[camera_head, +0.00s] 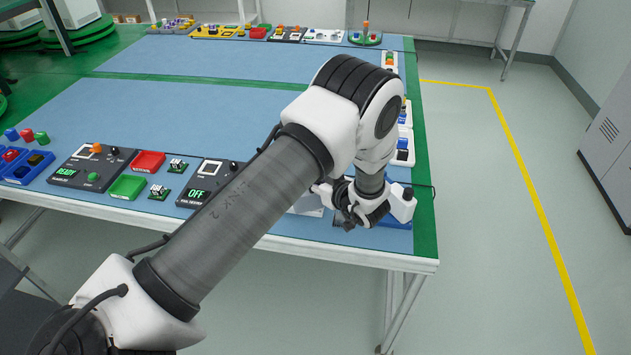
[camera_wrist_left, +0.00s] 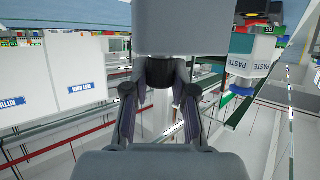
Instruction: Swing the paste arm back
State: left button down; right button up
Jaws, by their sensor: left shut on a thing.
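My left arm reaches across the right front part of the table in the head view. Its wrist hides most of what lies at the near right corner. In the left wrist view my left gripper (camera_wrist_left: 160,82) has its fingers drawn in on a dark piece beneath a large pale grey block (camera_wrist_left: 195,38). I take this to be the paste arm, though its outline is cut off. A white paste head (camera_wrist_left: 252,52) marked PASTE, with a blue tip, shows right of the fingers. My right gripper is in neither view.
A blue-topped table (camera_head: 230,100) with green edging spreads under my arm. Control boxes (camera_head: 92,165), a red block (camera_head: 148,161) and a green block (camera_head: 127,187) line its near left edge. Small stations stand along the far and right edges.

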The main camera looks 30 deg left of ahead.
pick_arm(q)
jog(key=shift+w+r, duration=0.1)
jog(key=c, duration=0.9)
grip_release()
jog(key=shift+a, duration=0.1)
jog(key=v, duration=0.7)
jog(key=shift+d, duration=0.3)
jog(key=shift+a, duration=0.1)
